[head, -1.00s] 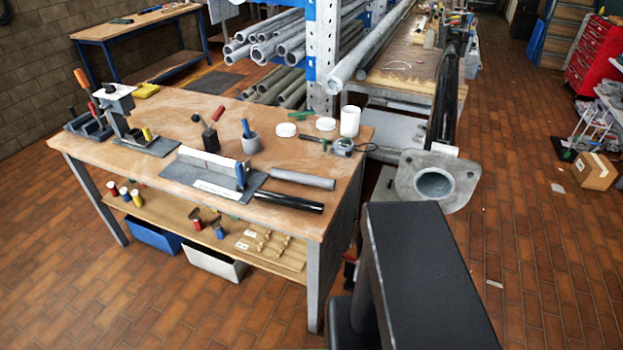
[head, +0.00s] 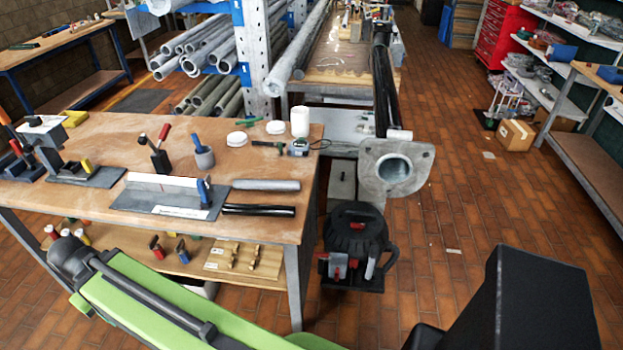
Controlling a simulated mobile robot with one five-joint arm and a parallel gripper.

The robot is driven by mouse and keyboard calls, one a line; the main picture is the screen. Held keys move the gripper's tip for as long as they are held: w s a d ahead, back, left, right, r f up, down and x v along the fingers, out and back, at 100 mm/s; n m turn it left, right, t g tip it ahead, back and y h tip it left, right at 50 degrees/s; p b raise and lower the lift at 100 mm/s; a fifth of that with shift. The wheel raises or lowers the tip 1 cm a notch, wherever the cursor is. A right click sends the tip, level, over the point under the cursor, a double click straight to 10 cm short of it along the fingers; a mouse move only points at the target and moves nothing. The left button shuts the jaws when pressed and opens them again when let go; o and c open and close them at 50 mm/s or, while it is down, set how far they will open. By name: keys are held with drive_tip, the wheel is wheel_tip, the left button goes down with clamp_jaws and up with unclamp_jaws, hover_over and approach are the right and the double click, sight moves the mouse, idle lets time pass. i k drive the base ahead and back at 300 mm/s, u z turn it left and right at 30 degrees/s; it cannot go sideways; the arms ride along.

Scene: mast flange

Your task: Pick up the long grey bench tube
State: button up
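A grey tube (head: 266,185) lies on the wooden workbench (head: 262,147), near its right front corner. It lies roughly left to right in the head view, with its left end close to a grey fixture plate (head: 160,203). A glossy black tube (head: 258,210) of similar length lies just in front of it, nearly parallel. Both look unheld and clear of any gripper. My green arm link crosses the lower left of the view, in front of the bench. My gripper is not in view.
A metal flange (head: 393,168) with a round hole stands right of the bench, on the end of a long black tube (head: 385,90). A black vacuum-like machine (head: 355,245) stands on the floor below. A white cup (head: 300,121) stands behind the grey tube.

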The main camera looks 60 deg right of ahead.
sight(249, 184)
drive_tip(key=z, duration=0.05)
drive_tip(key=i, duration=1)
drive_tip(key=z, duration=0.1)
